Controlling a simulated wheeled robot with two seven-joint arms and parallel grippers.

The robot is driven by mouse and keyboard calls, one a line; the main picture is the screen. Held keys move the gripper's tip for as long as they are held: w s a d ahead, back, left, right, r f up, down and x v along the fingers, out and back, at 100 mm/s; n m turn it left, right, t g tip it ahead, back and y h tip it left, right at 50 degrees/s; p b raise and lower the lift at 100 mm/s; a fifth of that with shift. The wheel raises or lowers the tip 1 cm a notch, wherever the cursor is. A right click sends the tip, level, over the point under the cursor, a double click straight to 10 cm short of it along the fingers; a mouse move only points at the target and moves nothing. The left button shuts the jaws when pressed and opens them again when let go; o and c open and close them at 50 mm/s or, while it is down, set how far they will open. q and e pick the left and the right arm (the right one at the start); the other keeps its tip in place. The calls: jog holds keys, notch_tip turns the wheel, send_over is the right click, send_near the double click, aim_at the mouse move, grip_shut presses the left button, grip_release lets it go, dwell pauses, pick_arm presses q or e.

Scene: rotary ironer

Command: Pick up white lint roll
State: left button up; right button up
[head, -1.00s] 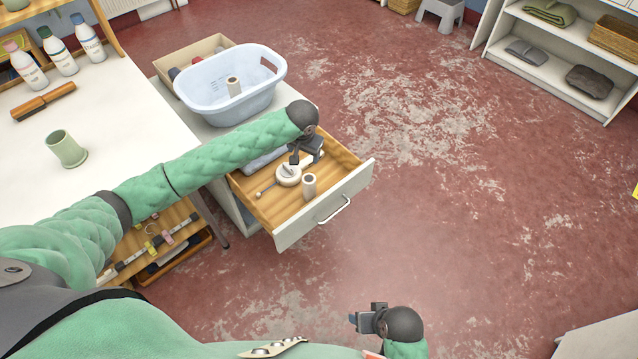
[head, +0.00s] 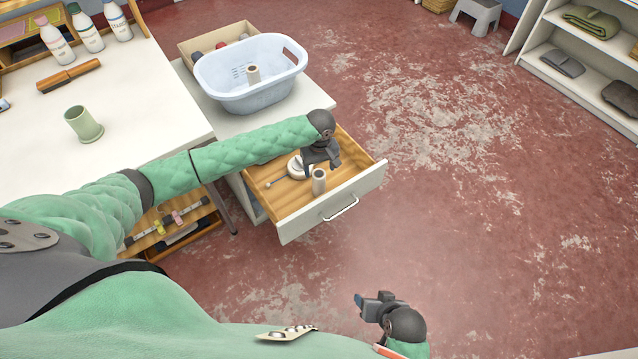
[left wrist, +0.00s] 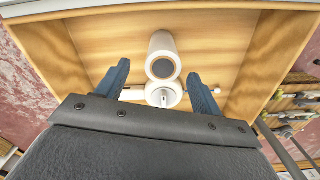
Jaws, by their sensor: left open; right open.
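A small white lint roll (head: 319,181) stands upright in the open drawer near its front panel. It also shows in the left wrist view (left wrist: 163,57), roughly between my fingers, with its dark round end facing the camera. A round white item (head: 295,167) with a thin stick lies beside it in the drawer, partly hidden by my gripper. My left gripper (head: 321,164) is open and empty, over the drawer just above and behind the roll; its spread blue fingers (left wrist: 159,70) show in the wrist view. My right gripper (head: 366,299) is open and empty, low over the floor.
The drawer's white front (head: 335,205) and wooden sides surround the roll. A green cup (head: 83,124) and a brush (head: 68,76) are on the white table. The floor at right is clear.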

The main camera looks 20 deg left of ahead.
aim_at(319, 173)
pick_arm(q)
jog(key=shift+s+a+f, duration=0.1)
jog(key=shift+f, duration=1.3)
jog(key=shift+s+f, duration=0.1)
jog(key=shift+f, duration=1.25)
jog(key=c, duration=1.1)
